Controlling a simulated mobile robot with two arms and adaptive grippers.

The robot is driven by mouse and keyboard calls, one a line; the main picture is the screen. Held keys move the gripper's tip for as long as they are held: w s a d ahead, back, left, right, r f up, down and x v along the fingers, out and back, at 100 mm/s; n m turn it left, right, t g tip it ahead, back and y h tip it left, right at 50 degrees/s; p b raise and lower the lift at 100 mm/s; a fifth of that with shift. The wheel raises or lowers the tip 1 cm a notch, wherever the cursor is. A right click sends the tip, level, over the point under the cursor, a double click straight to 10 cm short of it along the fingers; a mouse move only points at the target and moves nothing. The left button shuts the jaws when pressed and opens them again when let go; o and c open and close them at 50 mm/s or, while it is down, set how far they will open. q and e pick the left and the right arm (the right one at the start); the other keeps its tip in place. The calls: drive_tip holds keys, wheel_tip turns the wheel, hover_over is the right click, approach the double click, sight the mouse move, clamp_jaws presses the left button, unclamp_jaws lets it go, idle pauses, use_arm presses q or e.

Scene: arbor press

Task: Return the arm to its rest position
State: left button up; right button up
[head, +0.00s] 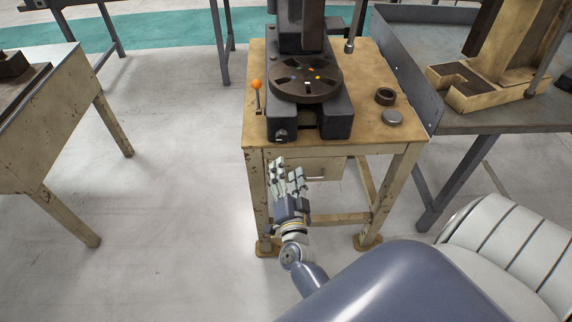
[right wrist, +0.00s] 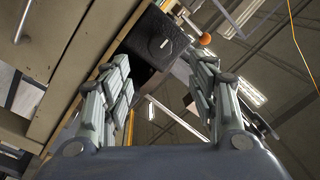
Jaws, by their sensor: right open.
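My right gripper (head: 289,169) is open and empty in front of the worn yellow table (head: 388,148), at about the height of its drawer. Its arm comes up from the lower right of the head view. In the right wrist view, the two fingers of my right gripper (right wrist: 160,62) stand wide apart with nothing between them. The arbor press (head: 308,122) stands on the table, beyond the gripper and apart from it. Its dark base (right wrist: 152,40) shows past the fingers in the right wrist view. My left gripper is not in view.
An orange-knobbed lever (head: 257,86) stands at the table's left. A dark ring (head: 385,96) and a grey disc (head: 392,118) lie at its right. A grey bench (head: 470,118) adjoins on the right. Open floor (head: 175,190) lies between the yellow table and the left table (head: 60,130).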

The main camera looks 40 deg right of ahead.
idle(0.5)
drive_tip(key=s+a+f+n+g+y, duration=0.1)
drive_tip(key=a+f+n+y, duration=0.25)
drive_tip(key=f, duration=0.45)
drive_tip(key=s+a+f+n+g+y, duration=0.1)
drive_tip(key=a+f+n+y, duration=0.2)
drive_tip(key=a+f, duration=0.35)
drive_tip(key=s+a+f+n+g+y, duration=0.2)
drive_tip(key=s+f, duration=0.4)
drive_tip(key=f, duration=0.3)
drive_tip(key=s+a+f+n+g+y, duration=0.1)
drive_tip(key=s+f+n+g, duration=0.2)
drive_tip(key=s+f, duration=0.35)
drive_tip(key=s+d+f+n+g, duration=0.1)
drive_tip(key=s+f+n+g, duration=0.1)
drive_tip(key=s+f, duration=0.3)
drive_tip(key=s+d+f+n+g, duration=0.1)
drive_tip(key=s+f, duration=0.4)
drive_tip(key=s, duration=0.8)
drive_tip(key=s+d+f+n+g, duration=0.2)
drive_tip(key=s+f+g, duration=0.3)
drive_tip(key=s, duration=0.4)
drive_tip(key=shift+s+d+f+n, duration=0.25)
drive_tip(key=shift+d+f+n, duration=0.15)
drive_tip(key=shift+f, duration=0.1)
drive_tip(key=shift+c, duration=0.4)
